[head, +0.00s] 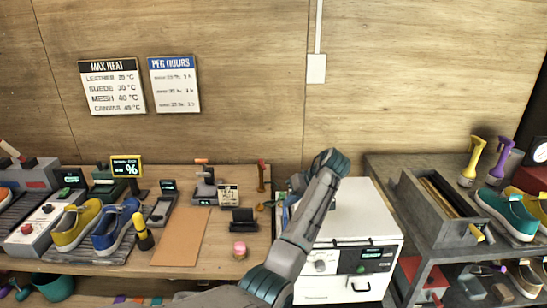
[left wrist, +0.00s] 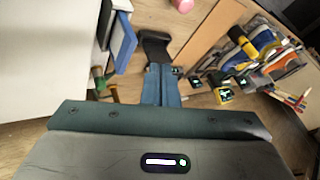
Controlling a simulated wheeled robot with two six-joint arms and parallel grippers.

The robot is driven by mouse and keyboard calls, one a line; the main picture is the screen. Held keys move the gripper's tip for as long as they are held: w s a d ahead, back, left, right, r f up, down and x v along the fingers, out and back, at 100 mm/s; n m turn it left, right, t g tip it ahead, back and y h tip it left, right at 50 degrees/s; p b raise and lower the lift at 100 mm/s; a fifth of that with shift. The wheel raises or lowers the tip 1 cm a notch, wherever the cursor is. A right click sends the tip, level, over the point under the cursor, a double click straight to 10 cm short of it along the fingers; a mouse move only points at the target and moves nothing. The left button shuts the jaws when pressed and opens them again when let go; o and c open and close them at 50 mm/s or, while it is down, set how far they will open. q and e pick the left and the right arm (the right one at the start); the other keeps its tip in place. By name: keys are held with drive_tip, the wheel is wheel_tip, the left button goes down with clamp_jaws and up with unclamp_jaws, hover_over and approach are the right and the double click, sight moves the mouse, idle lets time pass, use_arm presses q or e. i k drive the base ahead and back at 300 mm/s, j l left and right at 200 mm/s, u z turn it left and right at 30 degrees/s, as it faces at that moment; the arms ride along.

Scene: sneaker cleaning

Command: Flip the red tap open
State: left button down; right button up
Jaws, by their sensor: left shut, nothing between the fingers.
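A small red-handled tap (head: 261,177) stands at the back edge of the wooden bench, left of the white machine. Brass-coloured parts show below the red handle. My left gripper (left wrist: 160,80) is shut and empty in the left wrist view, apart from the tap. Its fingertips are hard to make out in the head view. My right gripper is out of view.
The white machine (head: 362,222) stands close right of the tap. A blue panel (left wrist: 123,42) sits beside it. A black stand (head: 243,221), a pink jar (head: 239,250) and a tan mat (head: 180,237) lie nearer me. Shoes (head: 116,226) stand left.

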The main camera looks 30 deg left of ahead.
sight(261, 161)
drive_tip(key=i+j, duration=0.35)
drive_tip(key=i, duration=0.15)
drive_tip(key=i+j, duration=0.35)
drive_tip(key=i, duration=0.15)
